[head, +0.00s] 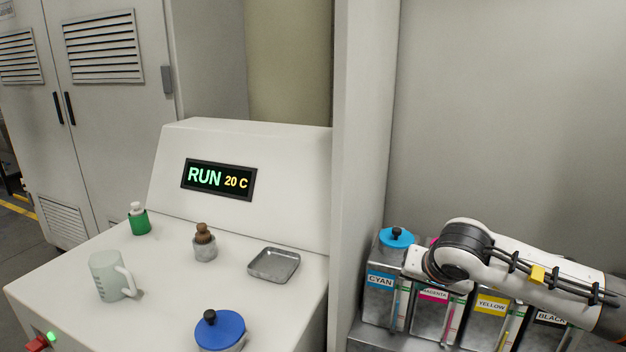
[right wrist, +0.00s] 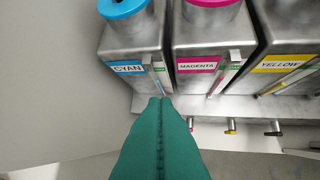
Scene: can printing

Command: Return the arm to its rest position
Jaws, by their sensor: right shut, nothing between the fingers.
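My right arm (head: 520,265) comes in from the right in the head view and reaches across in front of the ink tanks. Its white wrist end is near the cyan tank (head: 384,296). In the right wrist view my right gripper (right wrist: 161,99) shows as two green fingers pressed together, with nothing between them. The fingertips appear in front of the lower part of the cyan tank (right wrist: 128,85) and the magenta tank (right wrist: 198,82); I cannot tell the gap. My left gripper is in neither view.
The yellow tank (head: 485,326) and black tank (head: 545,340) stand partly behind my arm. A pale wall panel (head: 358,150) divides them from a console with a RUN 20 C display (head: 218,179). A mug (head: 108,277), metal tray (head: 274,264) and blue-lidded pot (head: 220,331) stand on it.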

